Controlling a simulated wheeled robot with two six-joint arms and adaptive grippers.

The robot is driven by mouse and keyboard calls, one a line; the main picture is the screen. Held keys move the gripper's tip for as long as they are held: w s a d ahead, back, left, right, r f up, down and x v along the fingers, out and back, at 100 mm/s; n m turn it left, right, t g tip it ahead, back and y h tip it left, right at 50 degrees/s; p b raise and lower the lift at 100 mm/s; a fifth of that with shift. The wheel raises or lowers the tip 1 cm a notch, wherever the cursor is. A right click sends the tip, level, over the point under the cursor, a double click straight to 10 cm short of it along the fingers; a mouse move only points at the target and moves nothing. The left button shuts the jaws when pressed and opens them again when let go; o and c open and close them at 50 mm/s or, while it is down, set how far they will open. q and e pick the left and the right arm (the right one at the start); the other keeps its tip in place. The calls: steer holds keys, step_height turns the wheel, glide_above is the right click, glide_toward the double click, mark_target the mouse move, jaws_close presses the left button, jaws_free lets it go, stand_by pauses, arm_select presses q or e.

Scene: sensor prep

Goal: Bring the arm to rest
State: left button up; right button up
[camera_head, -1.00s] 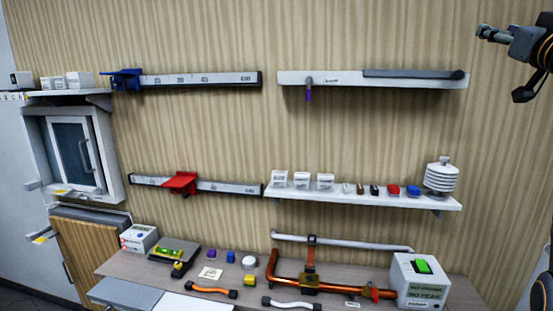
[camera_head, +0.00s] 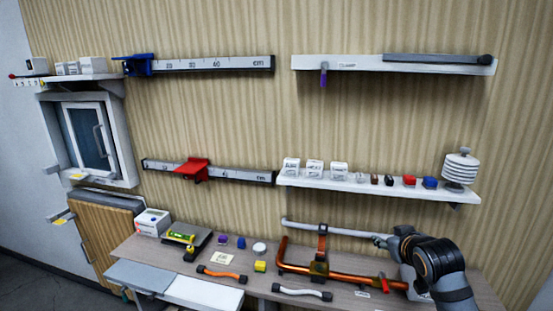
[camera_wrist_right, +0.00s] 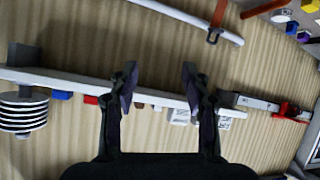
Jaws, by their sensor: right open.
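My right gripper (camera_head: 379,240) is at the lower right of the head view, in front of the workbench's right end. Its arm comes in from the lower right and hides most of the white box there. In the right wrist view my right gripper (camera_wrist_right: 159,78) shows two dark fingers spread apart with nothing between them. The shelf with small items (camera_wrist_right: 70,82) lies behind the fingers in that view. My left gripper is in neither view.
A white shelf (camera_head: 300,181) holds boxes and a ribbed white sensor shield (camera_head: 460,167). Two rulers with blue (camera_head: 138,65) and red (camera_head: 192,168) sliders hang on the wall.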

steer(key=s+a+f+g, duration=0.4)
steer(key=s+f, duration=1)
steer(key=f, duration=0.2)
steer(key=s+a+f+m+g, duration=0.15)
steer(key=s+f, duration=0.25)
steer(key=s, duration=0.5)
steer(key=s+a+f+n+g, duration=0.1)
steer(key=s+f+g, duration=0.25)
steer(key=s, duration=0.55)
step_height(320, 180, down, 26)
steer(key=d+r, duration=0.1)
steer(key=d, duration=0.2)
steer(key=s+d+f+g, duration=0.1)
steer(key=s+f, duration=1.6)
steer(key=s, duration=0.2)
steer(key=shift+s+f+m+g, duration=0.4)
steer(key=shift+m, duration=0.05)
steer(key=shift+f, duration=0.15)
